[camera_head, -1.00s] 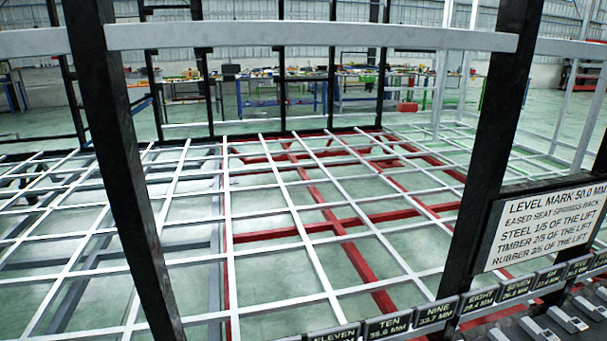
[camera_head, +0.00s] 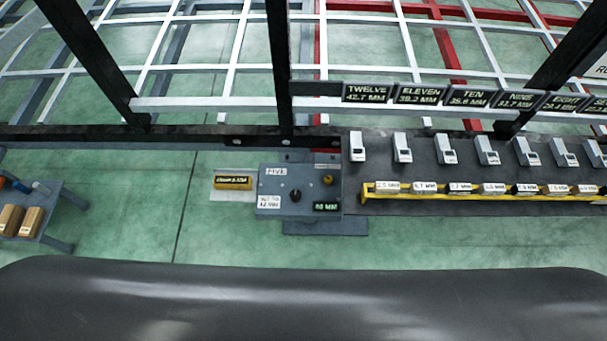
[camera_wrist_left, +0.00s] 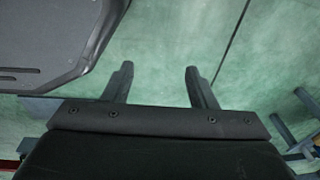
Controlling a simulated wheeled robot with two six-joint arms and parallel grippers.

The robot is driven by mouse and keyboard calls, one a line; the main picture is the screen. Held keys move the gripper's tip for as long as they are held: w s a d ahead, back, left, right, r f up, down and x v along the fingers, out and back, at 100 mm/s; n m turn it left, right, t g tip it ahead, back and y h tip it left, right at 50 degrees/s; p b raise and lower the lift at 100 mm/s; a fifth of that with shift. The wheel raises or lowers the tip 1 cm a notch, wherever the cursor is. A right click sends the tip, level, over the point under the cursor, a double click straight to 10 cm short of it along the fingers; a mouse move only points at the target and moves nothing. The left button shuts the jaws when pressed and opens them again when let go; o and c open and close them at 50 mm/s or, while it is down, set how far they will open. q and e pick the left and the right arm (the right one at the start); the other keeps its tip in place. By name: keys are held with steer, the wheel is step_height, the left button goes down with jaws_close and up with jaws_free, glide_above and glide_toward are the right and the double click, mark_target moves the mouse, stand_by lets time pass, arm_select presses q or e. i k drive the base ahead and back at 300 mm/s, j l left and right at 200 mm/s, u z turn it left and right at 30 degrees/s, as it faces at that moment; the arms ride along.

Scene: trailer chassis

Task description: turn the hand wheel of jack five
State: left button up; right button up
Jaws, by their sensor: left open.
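The jack five panel (camera_head: 270,192) is a grey box marked FIVE below the chassis rail, in the middle of the head view. A small dark knob (camera_head: 295,195), which looks like its hand wheel, sits at its centre. A brass-coloured knob (camera_head: 328,180) is at its upper right and a lit display (camera_head: 326,206) at its lower right. My left gripper (camera_wrist_left: 158,78) shows in the left wrist view, open and empty above the green floor. Neither gripper shows in the head view, so their distance from the panel cannot be told.
A yellow-edged rack (camera_head: 480,198) with several labelled blocks runs right of the panel, under a row of grey clamps. A yellow labelled box (camera_head: 233,182) lies left of the panel. A small table (camera_head: 45,215) with brown blocks stands at far left. Black posts rise from the rail.

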mark_target(295, 196)
steer(key=u, duration=0.8)
steer(key=i+j+z, duration=0.55)
steer(key=j, duration=0.25)
steer(key=z, duration=1.4)
